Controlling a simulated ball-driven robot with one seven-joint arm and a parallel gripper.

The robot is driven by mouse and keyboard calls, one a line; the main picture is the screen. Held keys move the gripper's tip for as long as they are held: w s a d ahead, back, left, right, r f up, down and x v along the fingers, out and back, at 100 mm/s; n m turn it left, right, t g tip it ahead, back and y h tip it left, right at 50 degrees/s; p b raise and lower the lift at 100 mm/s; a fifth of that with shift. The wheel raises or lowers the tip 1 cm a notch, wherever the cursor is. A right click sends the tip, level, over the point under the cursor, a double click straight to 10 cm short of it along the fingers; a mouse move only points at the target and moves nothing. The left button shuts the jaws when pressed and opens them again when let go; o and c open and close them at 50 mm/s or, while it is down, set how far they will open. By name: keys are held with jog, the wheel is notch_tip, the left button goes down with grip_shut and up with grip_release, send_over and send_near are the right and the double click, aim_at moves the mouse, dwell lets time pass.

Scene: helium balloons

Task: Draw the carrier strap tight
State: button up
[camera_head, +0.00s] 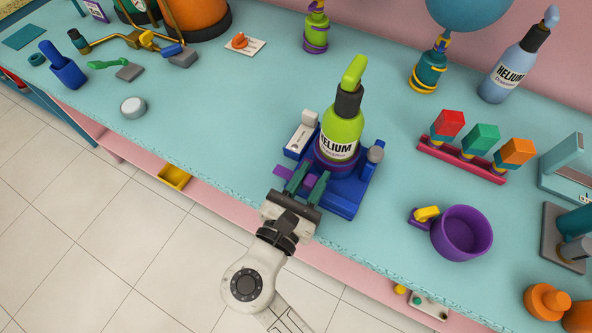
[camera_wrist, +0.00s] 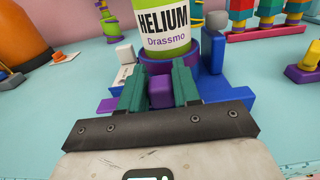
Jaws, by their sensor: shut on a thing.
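A green helium bottle (camera_head: 342,135) stands upright in a blue carrier (camera_head: 344,203) near the table's front edge. The purple carrier strap (camera_head: 336,163) runs around the lower part of the bottle; it also shows in the wrist view (camera_wrist: 187,55). My gripper (camera_head: 307,182) reaches in from the front edge. Its green fingers are shut on a purple block (camera_wrist: 161,92) at the front of the strap. A flat purple piece (camera_wrist: 107,105) sticks out left of the fingers. How snugly the strap sits behind the bottle is hidden.
A grey-topped post (camera_head: 375,154) rises at the carrier's right, and a pale block (camera_head: 302,132) at its left. A purple bowl (camera_head: 461,233) and a red rack of coloured blocks (camera_head: 462,161) stand to the right.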

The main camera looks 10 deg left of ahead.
aim_at(333, 198)
grip_shut()
jog(key=shift+s+d+p, duration=0.25)
jog(key=shift+d+p, duration=0.15)
jog(key=shift+d, duration=0.25)
jog(key=shift+s+d+p, duration=0.2)
jog(key=shift+d+p, duration=0.25)
jog(key=shift+d, duration=0.15)
jog(key=shift+s+d+p, duration=0.25)
jog(key=shift+d+p, duration=0.15)
jog(key=shift+d, duration=0.55)
jog(key=o, duration=0.9)
grip_release()
jog(key=shift+s, duration=0.1)
jog(key=shift+c, duration=0.2)
jog(key=shift+p, duration=0.3)
jog(key=p+v, duration=0.3)
jog(key=v, duration=0.7)
jog(key=shift+s, duration=0.4)
jog(key=shift+a, duration=0.1)
